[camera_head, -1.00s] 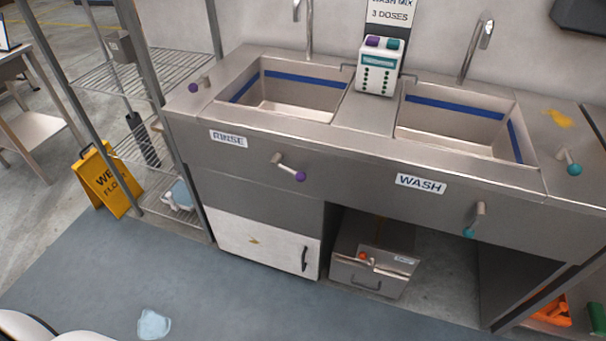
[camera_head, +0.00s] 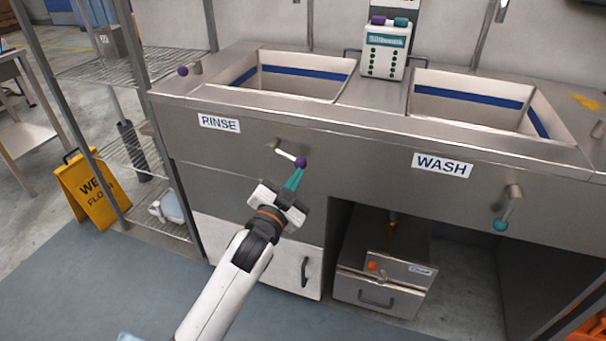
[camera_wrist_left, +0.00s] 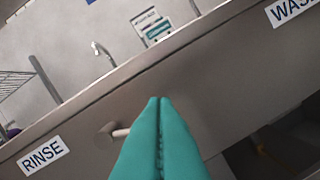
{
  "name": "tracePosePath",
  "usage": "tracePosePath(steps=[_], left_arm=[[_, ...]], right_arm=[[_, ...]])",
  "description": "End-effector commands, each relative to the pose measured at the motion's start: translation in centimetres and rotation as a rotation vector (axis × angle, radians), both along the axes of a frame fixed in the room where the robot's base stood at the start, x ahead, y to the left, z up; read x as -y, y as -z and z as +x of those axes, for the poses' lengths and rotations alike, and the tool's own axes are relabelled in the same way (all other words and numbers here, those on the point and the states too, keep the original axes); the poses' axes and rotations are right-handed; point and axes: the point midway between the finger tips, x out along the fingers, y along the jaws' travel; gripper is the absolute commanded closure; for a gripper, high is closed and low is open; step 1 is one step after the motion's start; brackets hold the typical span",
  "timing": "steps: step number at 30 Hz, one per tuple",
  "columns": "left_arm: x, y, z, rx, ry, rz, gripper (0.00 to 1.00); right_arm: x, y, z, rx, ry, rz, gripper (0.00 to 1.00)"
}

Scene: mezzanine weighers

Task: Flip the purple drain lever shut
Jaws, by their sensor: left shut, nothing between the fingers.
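The purple drain lever (camera_head: 291,157) is on the sink front below and right of the RINSE label (camera_head: 219,122). Its pale arm slants down to the right from its pivot and ends in a purple knob (camera_head: 300,162). My left gripper (camera_head: 297,174) has its teal fingers together and empty, their tips close below the knob. I cannot tell whether they touch it. In the left wrist view the closed fingers (camera_wrist_left: 159,102) cover the knob, and only the pivot and part of the lever's arm (camera_wrist_left: 118,132) show at their left. My right gripper is in neither view.
A teal-knobbed lever (camera_head: 506,208) hangs downward below the WASH label (camera_head: 442,165). Another purple knob (camera_head: 183,71) sits at the counter's left end. A yellow wet-floor sign (camera_head: 97,190) stands by the wire shelf at left. A grey box (camera_head: 385,282) sits under the sink.

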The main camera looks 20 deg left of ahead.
Motion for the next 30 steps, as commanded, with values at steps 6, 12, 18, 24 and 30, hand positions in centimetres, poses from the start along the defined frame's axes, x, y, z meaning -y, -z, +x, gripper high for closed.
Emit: tracePosePath(steps=[6,12,18,24,30], left_arm=[[0.0,-0.5,-0.1,0.011,0.000,0.002,1.00],[0.0,-0.5,0.2,0.010,0.000,0.001,1.00],[0.3,-0.9,2.8,0.012,0.000,0.001,1.00],[0.8,-1.3,7.1,0.010,0.000,0.001,1.00],[0.6,-0.5,9.8,0.002,-0.002,0.004,1.00]], right_arm=[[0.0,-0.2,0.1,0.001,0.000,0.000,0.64],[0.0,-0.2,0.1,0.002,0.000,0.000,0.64],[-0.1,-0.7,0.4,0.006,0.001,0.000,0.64],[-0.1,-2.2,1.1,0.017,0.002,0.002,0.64],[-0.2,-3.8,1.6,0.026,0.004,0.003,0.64]])
